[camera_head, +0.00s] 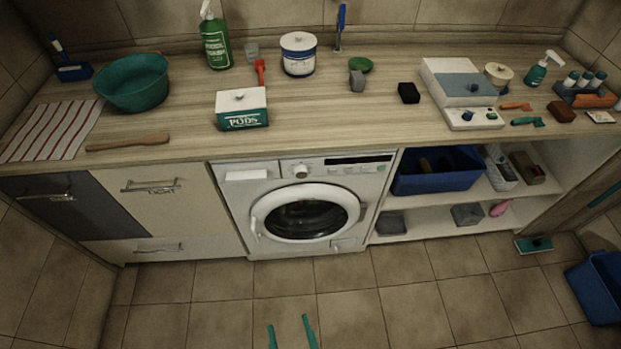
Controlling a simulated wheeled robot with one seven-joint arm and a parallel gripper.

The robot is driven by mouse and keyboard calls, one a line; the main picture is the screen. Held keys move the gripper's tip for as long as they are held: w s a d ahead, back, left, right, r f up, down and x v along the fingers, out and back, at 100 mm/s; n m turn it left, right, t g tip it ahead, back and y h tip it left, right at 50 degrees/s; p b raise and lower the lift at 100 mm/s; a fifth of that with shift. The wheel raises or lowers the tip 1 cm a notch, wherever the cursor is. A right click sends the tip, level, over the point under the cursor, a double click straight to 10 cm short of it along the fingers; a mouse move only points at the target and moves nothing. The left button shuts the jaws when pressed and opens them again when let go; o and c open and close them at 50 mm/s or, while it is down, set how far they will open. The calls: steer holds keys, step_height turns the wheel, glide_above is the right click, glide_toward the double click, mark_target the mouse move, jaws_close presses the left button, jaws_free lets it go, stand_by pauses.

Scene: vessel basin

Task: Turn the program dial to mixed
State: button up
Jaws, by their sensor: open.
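The washing machine (262,196) is white and stands under the counter in the middle of the view. Its program dial (301,171) is a small round knob on the front panel, left of a dark display strip (357,160). The dial's pointer and markings are too small to read. The round door (305,213) below the dial is shut. My gripper (292,336) shows at the bottom edge as two green fingers, apart and empty. It is over the floor, well away from the machine and the dial.
A wooden counter (400,125) runs above, holding a pods box (241,108), a green basin (134,82) and bottles. Drawers (165,203) are left of the machine. Open shelves at right hold a blue bin (436,171). The tiled floor (345,280) in front is clear.

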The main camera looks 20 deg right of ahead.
steer(key=w+d+f+h, duration=0.1)
steer(key=w+d+f, duration=0.2)
steer(key=w, duration=0.4)
steer(key=w+d+f+h, duration=0.1)
steer(key=w+d+f, duration=0.15)
steer(key=w, duration=0.45)
steer(key=t, duration=0.2)
glide_toward(302, 175)
steer(key=w, duration=0.4)
steer(key=w+d, duration=0.1)
steer(key=w, duration=0.3)
steer(key=shift+d, duration=0.25)
steer(key=c, duration=1)
